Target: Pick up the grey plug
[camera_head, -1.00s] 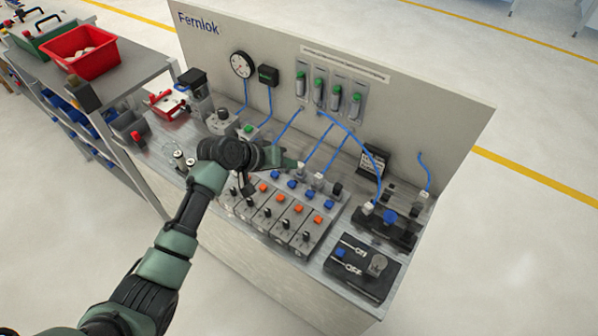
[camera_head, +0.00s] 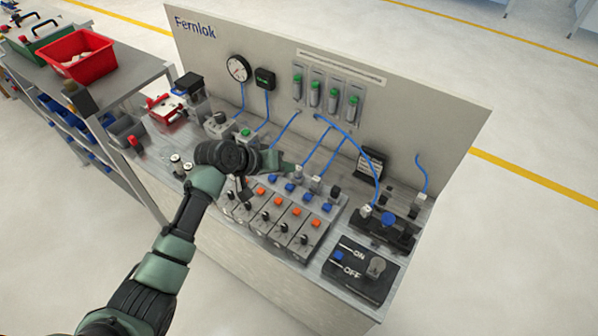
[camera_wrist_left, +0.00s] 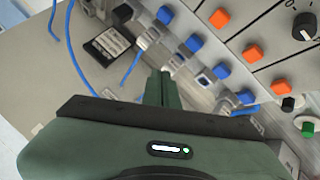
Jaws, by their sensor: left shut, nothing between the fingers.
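A small grey plug (camera_head: 316,184) stands upright in the back row of the valve block, with a blue tube running up from it. A paler plug (camera_head: 298,172) stands just left of it, and I cannot tell for sure which one the task means. My left gripper (camera_head: 291,166) is shut and empty, its tips close to the paler plug. In the left wrist view the shut green fingers (camera_wrist_left: 163,88) point at the row of plugs and hold nothing. Contact with a plug cannot be told. My right gripper is not in view.
The valve block (camera_head: 272,222) carries blue and orange buttons and black knobs. A back panel (camera_head: 400,115) with a gauge rises behind. A black ON/OFF box (camera_head: 358,283) sits at the bench's right end. A red bin (camera_head: 76,58) stands on the shelf at left.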

